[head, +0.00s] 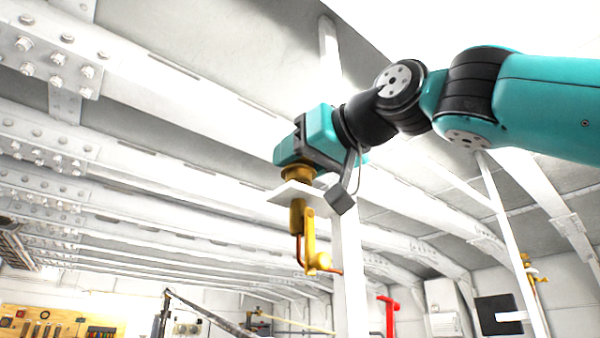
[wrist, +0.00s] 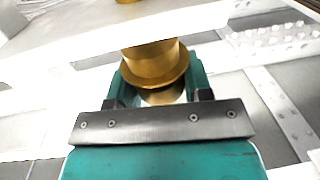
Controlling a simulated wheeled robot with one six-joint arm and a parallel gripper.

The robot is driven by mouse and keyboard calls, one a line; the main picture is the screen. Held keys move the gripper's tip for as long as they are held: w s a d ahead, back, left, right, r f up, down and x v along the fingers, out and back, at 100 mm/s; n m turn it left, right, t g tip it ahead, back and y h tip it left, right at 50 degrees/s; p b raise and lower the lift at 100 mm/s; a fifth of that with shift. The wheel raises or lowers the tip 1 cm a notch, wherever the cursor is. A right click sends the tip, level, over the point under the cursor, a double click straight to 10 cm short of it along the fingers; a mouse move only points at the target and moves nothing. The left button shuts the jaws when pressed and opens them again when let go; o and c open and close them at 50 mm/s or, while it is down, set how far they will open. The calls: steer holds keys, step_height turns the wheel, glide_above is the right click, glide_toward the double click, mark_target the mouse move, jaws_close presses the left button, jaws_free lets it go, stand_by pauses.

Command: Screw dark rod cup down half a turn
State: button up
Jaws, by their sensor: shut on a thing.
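A brass cup (head: 297,173) with a wide flange sits on top of a white bracket plate (head: 285,194). In the wrist view the brass cup (wrist: 155,62) is between the teal fingers. My gripper (head: 299,164) reaches it from above and is shut on it; the same gripper (wrist: 160,82) fills the lower part of the wrist view. Below the plate hang a brass body (head: 298,216), a brass lever arm (head: 310,240) and thin copper-coloured rods. I cannot make out a dark rod by the cup. The cup's underside is partly hidden.
A white post (head: 347,270) stands just right of the brass fitting. A similar brass fitting (head: 527,262) is mounted farther right. White riveted beams run overhead. A tool board (head: 40,325) and a red pipe (head: 389,310) are in the background.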

steer(key=shift+s+a+r+m+t+h+p, duration=0.1)
steer(key=shift+m+t+h+p, duration=0.25)
steer(key=shift+m+t+h, duration=0.35)
steer(key=shift+a+r+m+t+h+p, duration=0.1)
steer(key=shift+m+t+h+p, duration=0.3)
steer(key=shift+h, duration=0.5)
steer(key=shift+d+m+t+h+p, duration=0.15)
steer(key=shift+m+t+h+p, duration=0.45)
steer(key=shift+m+h+p, duration=0.65)
steer(key=shift+d+h, duration=0.15)
steer(key=shift+h, duration=0.5)
steer(key=o, duration=0.9)
steer(key=shift+f, duration=0.1)
